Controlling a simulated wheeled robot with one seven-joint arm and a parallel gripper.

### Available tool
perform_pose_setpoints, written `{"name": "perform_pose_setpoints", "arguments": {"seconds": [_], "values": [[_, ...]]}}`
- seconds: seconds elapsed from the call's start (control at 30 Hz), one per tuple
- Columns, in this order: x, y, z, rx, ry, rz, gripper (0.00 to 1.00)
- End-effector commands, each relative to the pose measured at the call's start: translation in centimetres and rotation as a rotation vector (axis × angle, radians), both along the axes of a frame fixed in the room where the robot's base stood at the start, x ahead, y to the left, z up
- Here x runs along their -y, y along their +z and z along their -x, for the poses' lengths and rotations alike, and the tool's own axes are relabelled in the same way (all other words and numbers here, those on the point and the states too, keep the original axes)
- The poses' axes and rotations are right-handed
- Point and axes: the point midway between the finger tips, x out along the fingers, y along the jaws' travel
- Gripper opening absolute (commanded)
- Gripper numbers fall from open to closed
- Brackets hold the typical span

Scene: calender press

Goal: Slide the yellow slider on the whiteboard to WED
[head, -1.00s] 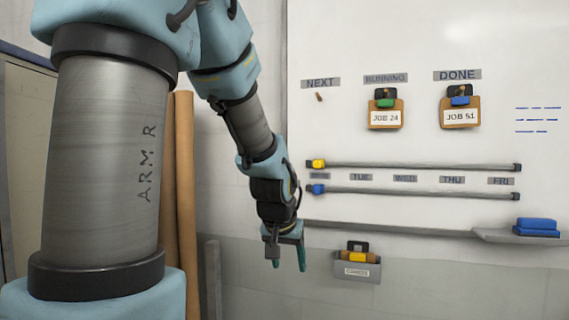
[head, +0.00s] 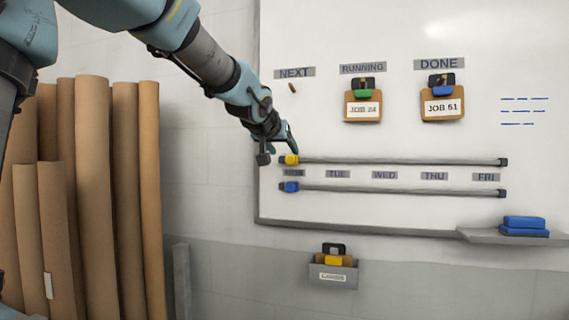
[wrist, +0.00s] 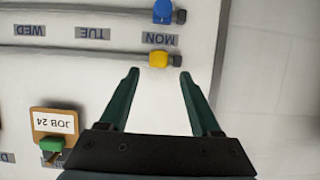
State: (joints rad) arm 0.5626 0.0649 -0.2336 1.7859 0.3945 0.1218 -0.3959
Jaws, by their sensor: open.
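The yellow slider (head: 291,160) sits at the left end of the upper rail (head: 400,162) on the whiteboard (head: 350,210), above the MON label. The WED label (head: 385,175) is at the middle of the row between the two rails. My gripper (head: 282,148) is at the board's left edge, close to the yellow slider. In the wrist view my gripper (wrist: 160,76) is open and empty, and the yellow slider (wrist: 158,59) lies just beyond and between its fingertips. I cannot tell whether they touch.
A blue slider (head: 290,187) sits at the left end of the lower rail (head: 400,191). Clipped cards (head: 363,108) hang above the rails. A grey holder (head: 333,274) is below the board. Brown rolls (head: 95,180) stand at the left. The upper rail is clear rightward.

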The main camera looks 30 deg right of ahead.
Motion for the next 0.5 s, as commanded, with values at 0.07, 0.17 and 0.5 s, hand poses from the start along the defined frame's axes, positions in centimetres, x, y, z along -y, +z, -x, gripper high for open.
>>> {"name": "perform_pose_setpoints", "arguments": {"seconds": [0.07,0.17,0.5], "values": [[1.1,-0.9,-1.1,-0.002,-0.002,-0.002,0.64],[2.2,-1.5,-2.2,-0.002,-0.001,-0.002,0.64],[3.9,-2.4,-4.1,-0.001,0.001,-0.002,0.64]]}}
